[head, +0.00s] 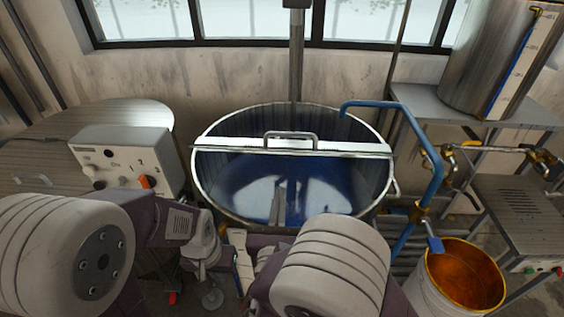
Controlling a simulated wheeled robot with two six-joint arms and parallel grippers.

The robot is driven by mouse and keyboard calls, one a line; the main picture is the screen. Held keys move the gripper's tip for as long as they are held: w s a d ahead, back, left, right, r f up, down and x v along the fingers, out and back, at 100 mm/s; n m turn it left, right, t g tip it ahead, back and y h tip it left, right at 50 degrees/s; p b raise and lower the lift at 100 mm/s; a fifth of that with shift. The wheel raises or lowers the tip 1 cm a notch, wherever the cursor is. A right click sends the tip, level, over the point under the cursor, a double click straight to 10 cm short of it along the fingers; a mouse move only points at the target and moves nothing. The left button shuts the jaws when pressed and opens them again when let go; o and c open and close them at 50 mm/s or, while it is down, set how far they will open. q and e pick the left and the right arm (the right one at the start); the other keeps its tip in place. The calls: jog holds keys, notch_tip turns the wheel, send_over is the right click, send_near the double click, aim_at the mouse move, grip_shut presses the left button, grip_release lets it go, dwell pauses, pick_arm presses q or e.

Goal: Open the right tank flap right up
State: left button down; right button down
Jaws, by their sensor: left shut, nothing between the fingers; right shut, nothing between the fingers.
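The right tank (196,170) is a wide round metal vessel in the middle of the head view, with blue paint inside. A pale strip (230,147) with a grey bar handle (290,136) spans it. The strip looks like the flap seen almost edge-on; its exact angle is unclear. Blue interior shows in front of and behind it. My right gripper (276,207) is shut and empty, seen against the tank's front opening and apart from the handle. My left gripper (222,229) is shut and empty at the tank's front left; my wrist partly hides it.
A control box (126,160) with knobs stands left, beside a round metal lid (60,135). A vertical shaft (296,60) comes down behind the strip. A blue pipe (425,150) arches over the right rim. An orange-lined bucket (463,275) stands at front right.

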jog(key=w+r+p, duration=0.3)
jog(key=w, duration=0.4)
jog(key=shift+w+r+p, duration=0.15)
jog(key=shift+r+p, duration=0.15)
jog(key=shift+r, duration=0.1)
